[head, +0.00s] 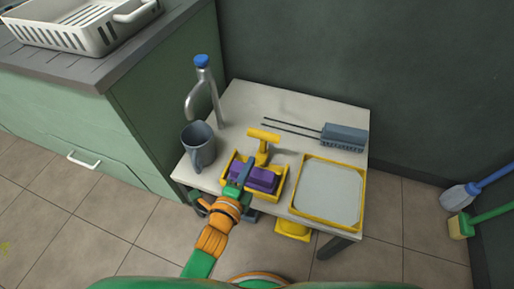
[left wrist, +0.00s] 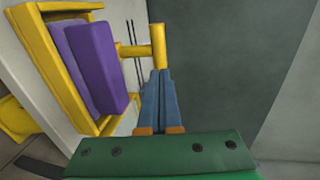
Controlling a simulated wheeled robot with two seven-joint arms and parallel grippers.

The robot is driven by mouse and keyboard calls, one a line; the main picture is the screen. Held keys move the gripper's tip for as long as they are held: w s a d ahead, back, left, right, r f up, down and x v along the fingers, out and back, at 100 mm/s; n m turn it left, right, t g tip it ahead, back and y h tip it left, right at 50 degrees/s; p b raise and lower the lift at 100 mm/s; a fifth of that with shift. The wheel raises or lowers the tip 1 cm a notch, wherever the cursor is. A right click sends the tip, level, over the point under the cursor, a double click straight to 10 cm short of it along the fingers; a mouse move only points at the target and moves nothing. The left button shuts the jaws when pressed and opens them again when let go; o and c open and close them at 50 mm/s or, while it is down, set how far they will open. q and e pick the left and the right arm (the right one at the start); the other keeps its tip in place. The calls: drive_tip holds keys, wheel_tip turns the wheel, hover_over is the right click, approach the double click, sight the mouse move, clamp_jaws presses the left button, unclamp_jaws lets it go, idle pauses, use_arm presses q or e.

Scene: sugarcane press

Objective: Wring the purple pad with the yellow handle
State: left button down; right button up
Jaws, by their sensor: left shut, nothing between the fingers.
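The purple pad (head: 256,178) lies in a yellow press frame (head: 281,185) at the front of the small table; it also shows in the left wrist view (left wrist: 85,65). The yellow handle (head: 263,135) is a T-shaped bar at the back of the press, and it shows in the left wrist view (left wrist: 157,45). My left gripper (head: 246,168) is shut and empty, its blue fingers covering part of the pad in the head view. In the left wrist view its fingertips (left wrist: 160,74) appear just below the handle; I cannot tell if they touch it. My right gripper is out of view.
A grey mug (head: 198,146) and a tap (head: 205,90) stand left of the press. A yellow-rimmed tray (head: 328,193) and a grey block with rods (head: 344,136) are to the right. A green cabinet is left, a dark wall behind.

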sight(263, 138)
use_arm(q)
drive_tip(key=b+x, duration=0.1)
drive_tip(key=x, duration=0.2)
drive_tip(key=b+x, duration=0.1)
drive_tip(key=x, duration=0.2)
drive_tip(key=shift+s+f, duration=0.1)
drive_tip(key=shift+f, duration=0.1)
drive_tip(key=shift+b+x, duration=0.4)
drive_tip(key=shift+x, duration=0.75)
drive_tip(key=shift+w+d, duration=0.15)
drive_tip(key=shift+w, duration=0.2)
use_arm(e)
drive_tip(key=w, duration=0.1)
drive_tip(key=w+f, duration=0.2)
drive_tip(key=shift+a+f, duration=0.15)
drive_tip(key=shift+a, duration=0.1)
